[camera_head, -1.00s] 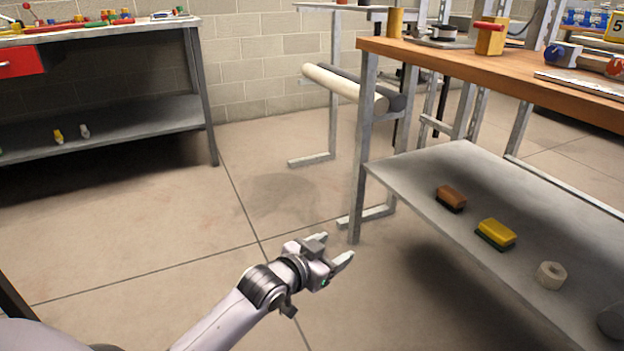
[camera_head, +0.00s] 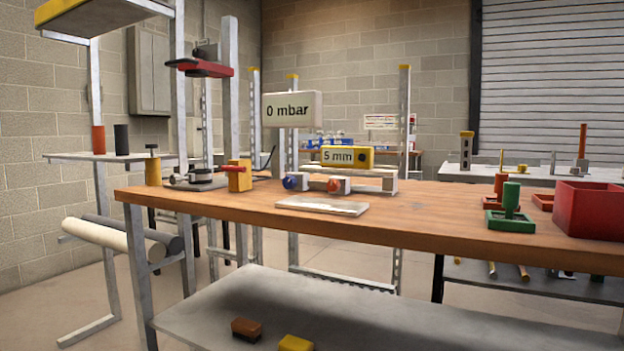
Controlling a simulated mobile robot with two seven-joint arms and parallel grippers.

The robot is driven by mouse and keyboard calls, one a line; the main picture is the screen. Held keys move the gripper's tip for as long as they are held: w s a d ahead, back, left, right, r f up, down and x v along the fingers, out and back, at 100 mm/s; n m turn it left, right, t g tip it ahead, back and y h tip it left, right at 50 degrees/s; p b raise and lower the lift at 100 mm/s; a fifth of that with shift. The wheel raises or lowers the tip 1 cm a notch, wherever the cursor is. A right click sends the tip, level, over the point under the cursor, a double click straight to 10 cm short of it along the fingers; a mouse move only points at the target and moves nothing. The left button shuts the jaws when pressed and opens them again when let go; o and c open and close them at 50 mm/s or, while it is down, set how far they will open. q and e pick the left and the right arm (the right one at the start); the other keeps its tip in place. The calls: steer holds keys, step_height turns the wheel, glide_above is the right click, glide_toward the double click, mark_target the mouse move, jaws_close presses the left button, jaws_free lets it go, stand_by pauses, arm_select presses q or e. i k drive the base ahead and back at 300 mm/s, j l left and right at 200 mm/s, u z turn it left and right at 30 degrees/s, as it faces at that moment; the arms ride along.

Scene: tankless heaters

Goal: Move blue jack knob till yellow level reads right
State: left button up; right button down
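The yellow level (camera_head: 359,157) shows "5 mm" on its pale display. It sits on a white bar toward the back of the wooden workbench (camera_head: 420,225). The blue jack knob (camera_head: 291,182) faces me at the left end, below and left of the level. A similar orange-red knob (camera_head: 335,186) is to its right. Neither of my grippers is in view, and nothing touches the knobs.
A "0 mbar" display (camera_head: 291,109) stands above the blue knob. A flat pale plate (camera_head: 322,206) lies in front. A yellow block with a red handle (camera_head: 238,177) is left. A green tool (camera_head: 510,210) and red bin (camera_head: 590,211) are right.

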mark_target(290, 182)
steer(key=j+z, duration=0.15)
steer(key=z, duration=1)
steer(key=j+z, duration=0.75)
steer(key=k+j+z, duration=0.25)
steer(key=j+z, duration=0.25)
steer(key=j, duration=0.15)
steer(key=k+j+z, duration=0.3)
steer(key=k+j, duration=0.15)
steer(key=j, duration=0.15)
steer(key=k+j, duration=0.2)
steer(key=j, duration=0.15)
steer(key=k+j, duration=0.2)
steer(key=j+z, duration=0.05)
steer(key=j, duration=0.05)
